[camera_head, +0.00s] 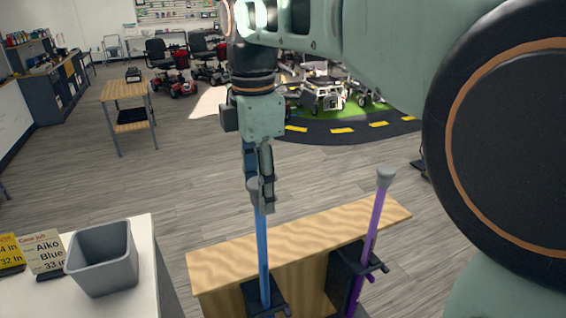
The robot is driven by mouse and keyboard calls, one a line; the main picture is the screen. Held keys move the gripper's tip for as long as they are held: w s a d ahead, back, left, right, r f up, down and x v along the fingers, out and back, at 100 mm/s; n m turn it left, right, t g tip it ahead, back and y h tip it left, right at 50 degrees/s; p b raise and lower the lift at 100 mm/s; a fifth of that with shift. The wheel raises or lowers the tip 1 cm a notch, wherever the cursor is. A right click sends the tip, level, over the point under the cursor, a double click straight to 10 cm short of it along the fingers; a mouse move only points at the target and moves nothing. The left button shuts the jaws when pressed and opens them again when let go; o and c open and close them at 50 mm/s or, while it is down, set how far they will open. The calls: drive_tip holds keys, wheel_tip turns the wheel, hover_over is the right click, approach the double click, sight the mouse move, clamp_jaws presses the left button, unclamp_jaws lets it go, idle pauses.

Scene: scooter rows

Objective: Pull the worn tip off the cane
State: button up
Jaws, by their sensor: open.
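A blue cane (263,250) stands upright in a black holder (265,298) at the wooden bench. Its grey tip (255,188) points up at the top end. My gripper (262,196) points down at this tip. Its fingers are open and overlap the tip in the picture, and partly hide it; I cannot tell whether they touch it. A purple cane (373,222), slightly tilted, stands in a second black holder (352,268) to the right, with its own grey tip (386,178) on top.
A grey bin (103,258) stands on a white table at the lower left, beside a card (43,253) reading "Cane job, Aiko, Blue, 33 in" and a yellow card (10,252). The wooden bench top (300,239) is bare between the canes. Scooters and a small wooden table stand farther back.

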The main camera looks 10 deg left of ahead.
drive_tip(key=shift+c, duration=0.6)
clamp_jaws()
drive_tip(key=shift+r+p, duration=1.4)
drive_tip(key=shift+r, duration=1.55)
drive_tip(key=shift+r, duration=0.15)
drive_tip(key=shift+r, duration=2.35)
